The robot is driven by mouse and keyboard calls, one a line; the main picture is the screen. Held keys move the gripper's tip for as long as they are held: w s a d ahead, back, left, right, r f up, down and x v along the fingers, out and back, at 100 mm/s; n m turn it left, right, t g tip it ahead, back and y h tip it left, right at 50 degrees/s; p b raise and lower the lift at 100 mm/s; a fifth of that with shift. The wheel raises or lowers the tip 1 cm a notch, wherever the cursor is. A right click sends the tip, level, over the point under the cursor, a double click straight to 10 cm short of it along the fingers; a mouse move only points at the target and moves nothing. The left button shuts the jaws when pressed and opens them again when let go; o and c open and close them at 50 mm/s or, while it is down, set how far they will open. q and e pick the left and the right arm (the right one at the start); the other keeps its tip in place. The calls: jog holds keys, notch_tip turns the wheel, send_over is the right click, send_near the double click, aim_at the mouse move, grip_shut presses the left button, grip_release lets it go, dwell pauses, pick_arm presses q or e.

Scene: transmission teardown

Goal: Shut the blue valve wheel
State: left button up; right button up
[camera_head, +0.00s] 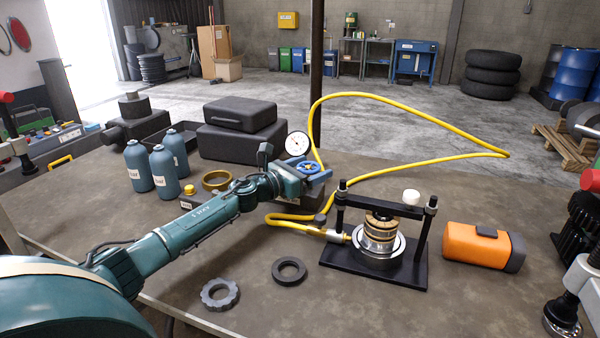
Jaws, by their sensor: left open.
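The blue valve wheel (311,167) sits at the back of the worktable, on top of a dark block, just below a round white dial gauge (298,144). My left arm reaches in from the lower left. Its teal gripper (300,178) is open at the near left side of the wheel. The wrist and fingers overlap the wheel's near edge, so I cannot tell whether they touch it. The block under the wheel is partly hidden behind my wrist. My right gripper is not in view.
A yellow hose (430,117) loops behind the wheel and runs to a black press frame (383,270) at the right. Blue-grey bottles (138,167) and black cases (236,142) stand left. Two rings (220,303) lie in front.

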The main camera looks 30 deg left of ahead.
pick_arm(q)
jog(key=shift+s+a, duration=0.2)
jog(key=shift+s, duration=0.2)
jog(key=b+v, duration=0.3)
jog(key=v, duration=0.8)
jog(key=shift+s+a+b, duration=0.15)
jog(key=shift+s+b, duration=0.25)
jog(key=shift+s, duration=0.1)
jog(key=shift+r, duration=0.1)
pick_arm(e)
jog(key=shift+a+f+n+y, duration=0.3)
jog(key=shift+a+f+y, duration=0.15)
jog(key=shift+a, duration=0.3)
pick_arm(q)
jog(key=shift+c, duration=0.3)
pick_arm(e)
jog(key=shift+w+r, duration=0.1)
